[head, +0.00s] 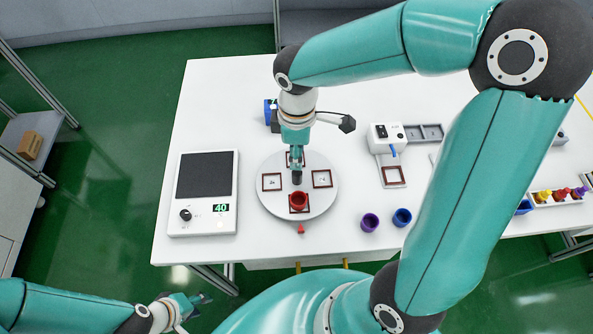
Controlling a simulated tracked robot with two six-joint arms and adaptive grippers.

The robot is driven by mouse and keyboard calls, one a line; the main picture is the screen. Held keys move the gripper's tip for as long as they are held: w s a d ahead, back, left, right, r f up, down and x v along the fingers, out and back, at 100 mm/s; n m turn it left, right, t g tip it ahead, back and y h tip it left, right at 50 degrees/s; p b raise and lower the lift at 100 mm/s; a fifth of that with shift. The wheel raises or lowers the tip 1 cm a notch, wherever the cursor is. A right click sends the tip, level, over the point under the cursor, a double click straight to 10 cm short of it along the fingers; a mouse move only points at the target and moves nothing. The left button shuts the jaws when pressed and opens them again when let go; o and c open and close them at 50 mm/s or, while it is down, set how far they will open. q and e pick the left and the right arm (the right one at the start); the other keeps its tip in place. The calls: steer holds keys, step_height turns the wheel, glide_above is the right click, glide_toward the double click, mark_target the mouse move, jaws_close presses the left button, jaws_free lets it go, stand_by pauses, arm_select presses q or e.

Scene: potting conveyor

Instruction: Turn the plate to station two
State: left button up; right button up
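The round grey plate (325,201) lies on the white table and carries several square, dark red-framed stations. A red pot (299,200) stands on the station at the plate's front edge. A small red pointer (300,229) is on the table just in front of the plate. My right gripper (297,176) points down over the middle of the plate, just behind the red pot. Its fingertips are small and dark here, so its opening and any grip are unclear. My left gripper (201,304) is open and empty, low in front of the table.
A device with a dark panel and a display reading 40 (220,208) stands left of the plate. A purple pot (369,222) and a blue pot (402,217) stand to the right. A white box (386,135) stands behind them. My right arm hides part of the right side.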

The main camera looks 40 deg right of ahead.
mark_target(297, 172)
step_height(297, 172, down, 10)
steer(key=shift+r, duration=0.25)
jaws_close()
stand_by(0.3)
